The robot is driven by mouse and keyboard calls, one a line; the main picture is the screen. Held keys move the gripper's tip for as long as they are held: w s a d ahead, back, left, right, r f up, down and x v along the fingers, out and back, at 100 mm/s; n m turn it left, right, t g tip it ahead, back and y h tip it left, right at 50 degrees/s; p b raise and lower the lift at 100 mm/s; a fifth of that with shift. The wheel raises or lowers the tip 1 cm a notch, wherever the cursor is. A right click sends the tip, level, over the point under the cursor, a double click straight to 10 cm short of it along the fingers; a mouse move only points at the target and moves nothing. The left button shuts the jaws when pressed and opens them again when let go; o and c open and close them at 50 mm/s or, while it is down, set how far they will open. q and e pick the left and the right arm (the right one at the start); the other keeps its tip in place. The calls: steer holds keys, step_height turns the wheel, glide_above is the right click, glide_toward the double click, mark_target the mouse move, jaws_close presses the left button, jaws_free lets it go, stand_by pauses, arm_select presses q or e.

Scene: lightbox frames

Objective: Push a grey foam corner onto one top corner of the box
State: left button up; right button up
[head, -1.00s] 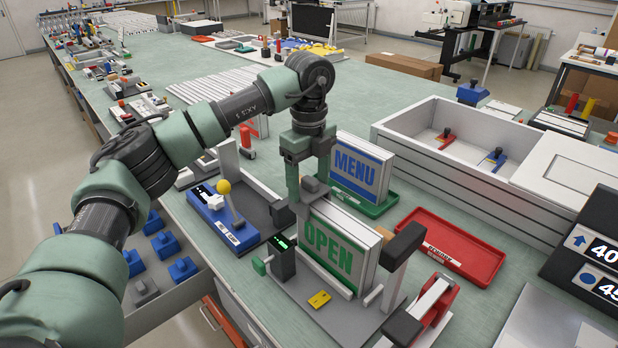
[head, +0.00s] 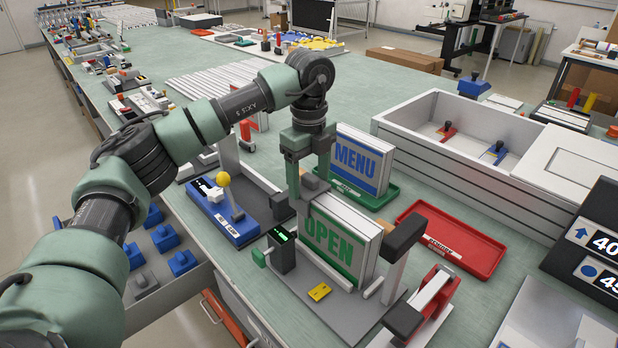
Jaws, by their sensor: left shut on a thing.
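The box is a white lightbox frame with a green OPEN sign (head: 330,245), upright in a grey fixture (head: 335,318) at the front of the bench. My left gripper (head: 303,195) reaches down from above at the box's top left corner. It is shut on a grey foam corner (head: 315,208), partly hidden by the fingers. The foam corner appears to be at the box's top left corner; I cannot tell whether it is fully seated. More grey foam corners (head: 141,283) lie in an open drawer at the left. My right gripper is not in view.
Several blue corners (head: 181,262) share the drawer. A MENU box (head: 358,165) stands in a green tray behind. A red tray (head: 455,240) lies to the right, empty. A blue-based device with a yellow knob (head: 223,180) stands left of the fixture.

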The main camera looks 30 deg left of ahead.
arm_select(q)
steer(key=shift+f, duration=0.1)
steer(key=o, duration=1.4)
